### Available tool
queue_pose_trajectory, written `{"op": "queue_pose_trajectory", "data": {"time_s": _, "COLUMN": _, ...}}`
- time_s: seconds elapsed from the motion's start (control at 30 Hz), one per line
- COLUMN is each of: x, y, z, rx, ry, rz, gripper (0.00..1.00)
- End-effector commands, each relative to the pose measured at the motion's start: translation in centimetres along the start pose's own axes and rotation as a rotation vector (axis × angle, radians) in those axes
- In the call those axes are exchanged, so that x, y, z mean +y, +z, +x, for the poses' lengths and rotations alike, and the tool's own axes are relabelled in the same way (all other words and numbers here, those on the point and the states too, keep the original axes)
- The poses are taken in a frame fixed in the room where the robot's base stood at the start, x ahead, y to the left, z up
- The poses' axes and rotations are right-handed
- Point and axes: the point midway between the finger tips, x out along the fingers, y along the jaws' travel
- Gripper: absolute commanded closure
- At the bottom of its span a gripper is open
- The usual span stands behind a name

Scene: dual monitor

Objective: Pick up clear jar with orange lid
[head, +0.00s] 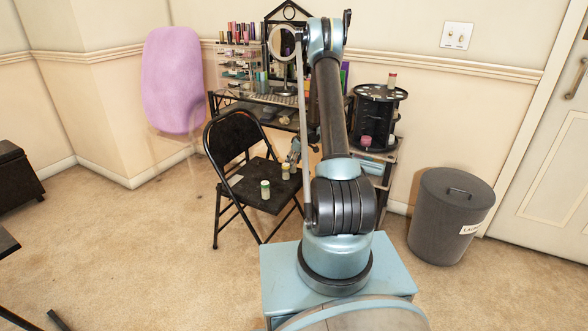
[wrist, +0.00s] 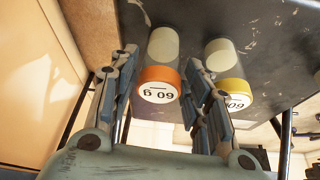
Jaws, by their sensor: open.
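The jar with the orange lid (wrist: 160,82) stands between the two fingers of my gripper (wrist: 161,60) in the wrist view. Its lid faces the camera, with "60 g" printed upside down on white; its body looks cream. My gripper is open, with a finger on each side and small gaps to the jar. A similar jar with a yellow lid (wrist: 230,80) stands to the right, beyond the right finger. In the head view, my gripper (head: 294,152) is small above the chair seat, close to one small jar (head: 285,171); another jar (head: 265,189) stands nearer the front. Lid colours are unclear there.
The jars stand on the worn black seat of a folding chair (head: 245,184), whose backrest (head: 229,138) rises at the left. A vanity shelf with cosmetics (head: 240,70) and a mirror is behind. A round black organizer (head: 376,110) and a grey bin (head: 450,215) are right.

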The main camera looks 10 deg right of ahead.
Motion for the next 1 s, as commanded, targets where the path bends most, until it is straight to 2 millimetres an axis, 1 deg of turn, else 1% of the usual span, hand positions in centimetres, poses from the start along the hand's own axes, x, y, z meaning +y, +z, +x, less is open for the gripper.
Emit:
{"op": "queue_pose_trajectory", "data": {"time_s": 0.17, "x": 0.0, "y": 0.0, "z": 0.0, "rx": 0.0, "ry": 0.0, "rz": 0.0, "gripper": 0.56}}
{"op": "queue_pose_trajectory", "data": {"time_s": 0.2, "x": 0.0, "y": 0.0, "z": 0.0, "rx": 0.0, "ry": 0.0, "rz": 0.0, "gripper": 0.58}}
{"op": "queue_pose_trajectory", "data": {"time_s": 0.27, "x": 0.0, "y": 0.0, "z": 0.0, "rx": 0.0, "ry": 0.0, "rz": 0.0, "gripper": 0.72}}
{"op": "queue_pose_trajectory", "data": {"time_s": 0.3, "x": 0.0, "y": 0.0, "z": 0.0, "rx": 0.0, "ry": 0.0, "rz": 0.0, "gripper": 0.81}}
{"op": "queue_pose_trajectory", "data": {"time_s": 0.33, "x": 0.0, "y": 0.0, "z": 0.0, "rx": 0.0, "ry": 0.0, "rz": 0.0, "gripper": 0.88}}
{"op": "queue_pose_trajectory", "data": {"time_s": 0.37, "x": 0.0, "y": 0.0, "z": 0.0, "rx": 0.0, "ry": 0.0, "rz": 0.0, "gripper": 0.9}}
{"op": "queue_pose_trajectory", "data": {"time_s": 0.63, "x": 0.0, "y": 0.0, "z": 0.0, "rx": 0.0, "ry": 0.0, "rz": 0.0, "gripper": 0.91}}
{"op": "queue_pose_trajectory", "data": {"time_s": 0.73, "x": 0.0, "y": -0.1, "z": -0.4, "rx": 0.0, "ry": 0.0, "rz": 0.001, "gripper": 0.91}}
{"op": "queue_pose_trajectory", "data": {"time_s": 0.87, "x": 0.0, "y": -0.6, "z": -1.6, "rx": 0.0, "ry": 0.0, "rz": 0.001, "gripper": 0.91}}
{"op": "queue_pose_trajectory", "data": {"time_s": 1.0, "x": 0.0, "y": -1.5, "z": -3.7, "rx": 0.0, "ry": 0.0, "rz": 0.001, "gripper": 0.91}}
